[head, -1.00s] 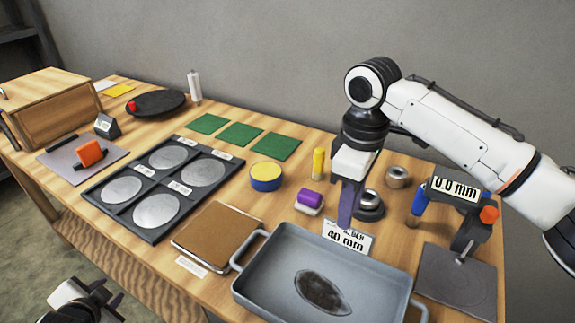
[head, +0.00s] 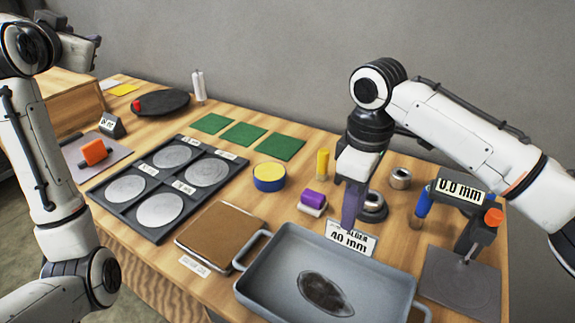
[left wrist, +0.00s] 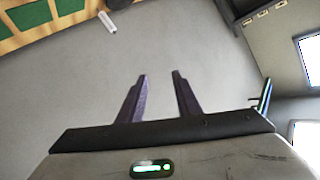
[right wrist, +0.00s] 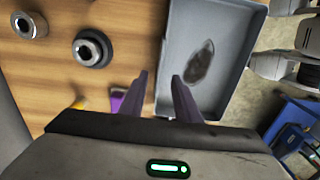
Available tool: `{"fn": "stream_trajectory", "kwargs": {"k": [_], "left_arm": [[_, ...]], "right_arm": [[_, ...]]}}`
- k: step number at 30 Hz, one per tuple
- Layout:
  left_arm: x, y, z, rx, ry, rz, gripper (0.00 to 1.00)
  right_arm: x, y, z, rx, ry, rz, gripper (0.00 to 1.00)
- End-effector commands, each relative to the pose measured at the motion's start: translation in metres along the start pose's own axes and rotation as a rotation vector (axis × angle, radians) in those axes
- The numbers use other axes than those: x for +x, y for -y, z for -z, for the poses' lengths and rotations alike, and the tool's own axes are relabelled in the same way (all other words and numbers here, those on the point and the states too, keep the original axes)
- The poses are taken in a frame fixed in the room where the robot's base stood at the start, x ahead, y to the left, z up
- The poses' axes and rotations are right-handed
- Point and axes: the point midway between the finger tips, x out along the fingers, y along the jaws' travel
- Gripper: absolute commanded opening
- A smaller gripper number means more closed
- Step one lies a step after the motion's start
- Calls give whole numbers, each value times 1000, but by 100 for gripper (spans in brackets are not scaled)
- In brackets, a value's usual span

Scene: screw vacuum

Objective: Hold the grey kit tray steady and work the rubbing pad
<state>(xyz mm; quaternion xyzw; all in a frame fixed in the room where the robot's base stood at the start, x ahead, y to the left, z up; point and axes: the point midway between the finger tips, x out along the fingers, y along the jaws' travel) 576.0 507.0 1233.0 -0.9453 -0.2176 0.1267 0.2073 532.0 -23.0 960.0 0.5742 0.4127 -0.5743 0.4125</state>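A grey tray (head: 259,284) with two side handles and a dark oval patch (head: 326,293) inside stands at the front of the bench; it also shows in the right wrist view (right wrist: 247,40). A purple-topped block with a pale base (head: 312,201), perhaps the rubbing pad, lies just behind it. My left arm is raised at far left. The left wrist view shows its fingers (left wrist: 161,75) open and empty, facing the wall.
A dark tray with several metal discs (head: 155,226), a brown board (head: 218,238) and a blue-yellow tub (head: 269,177) lie left of the grey tray. A 0.0 mm gauge (head: 460,190) stands at right. A 40 mm label (head: 349,239) stands by the tray's back rim.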

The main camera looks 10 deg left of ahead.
Motion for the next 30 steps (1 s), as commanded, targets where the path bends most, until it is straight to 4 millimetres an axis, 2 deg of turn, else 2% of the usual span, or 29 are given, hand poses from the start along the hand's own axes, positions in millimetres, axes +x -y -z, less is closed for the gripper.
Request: {"fn": "stream_trajectory", "kwargs": {"k": [1,6,8,9,14,20,25,30], "left_arm": [[-7,12,25,-26,-35,8,31],[-29,42,83,-86,-118,15,31],[-33,43,100,-93,-135,-6,31],[-31,33,110,-85,-135,-46,31],[-9,-30,110,-5,-82,-208,31],[11,-118,91,106,-3,-419,31],[16,-213,58,223,86,-647,31],[3,-305,15,337,176,-885,31]], "right_arm": [[0,0,0,0,0,0,30],[0,0,0,0,0,0,30],[0,0,0,0,0,0,30],[0,0,0,0,0,0,30],[0,0,0,0,0,0,30],[0,0,0,0,0,0,30],[0,0,0,0,0,0,30],[0,0,0,0,0,0,30]]}}
